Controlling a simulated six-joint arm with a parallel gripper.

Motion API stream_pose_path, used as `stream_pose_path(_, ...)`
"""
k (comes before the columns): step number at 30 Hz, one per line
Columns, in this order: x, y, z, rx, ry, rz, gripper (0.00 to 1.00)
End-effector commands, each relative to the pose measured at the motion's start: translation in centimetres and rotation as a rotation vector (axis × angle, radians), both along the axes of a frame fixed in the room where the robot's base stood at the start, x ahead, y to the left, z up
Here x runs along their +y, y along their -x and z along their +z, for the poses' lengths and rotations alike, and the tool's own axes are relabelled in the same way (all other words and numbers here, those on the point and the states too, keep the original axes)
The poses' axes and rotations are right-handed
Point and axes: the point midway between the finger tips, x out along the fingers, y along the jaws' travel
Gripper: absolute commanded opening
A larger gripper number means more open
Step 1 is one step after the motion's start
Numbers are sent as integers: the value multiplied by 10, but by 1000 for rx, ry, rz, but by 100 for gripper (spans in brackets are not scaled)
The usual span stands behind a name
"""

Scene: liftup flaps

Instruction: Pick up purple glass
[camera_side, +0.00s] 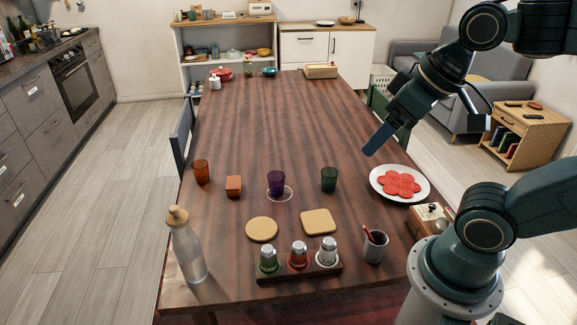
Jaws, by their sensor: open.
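The purple glass (276,183) stands upright on the wooden table, with a pale ring (288,194) on the table around its base. A dark green glass (328,180) stands to its right and an orange glass (201,172) further to its left. My gripper (378,138) is above the right side of the table, up and to the right of the purple glass and well apart from it. It is open, and nothing shows in it. It is seen edge-on, so one finger mostly hides the other.
An orange block (233,186) stands left of the purple glass. Two coasters (262,229), a shaker rack (300,270), a grey cup (375,246) and a bottle (188,248) are in front. A plate of red slices (414,194) is at right. The table's middle behind the glasses is clear.

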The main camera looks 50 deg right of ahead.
Motion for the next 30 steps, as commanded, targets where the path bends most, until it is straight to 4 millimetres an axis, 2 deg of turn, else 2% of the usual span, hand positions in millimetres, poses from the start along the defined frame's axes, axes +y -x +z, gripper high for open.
stream_pose_path(8,-6,-40,9,55,-57,-142,73)
stream_pose_path(16,-17,-94,11,118,-125,-330,73)
stream_pose_path(23,-28,-141,1,169,-176,-490,73)
stream_pose_path(30,-43,-189,-20,219,-223,-663,73)
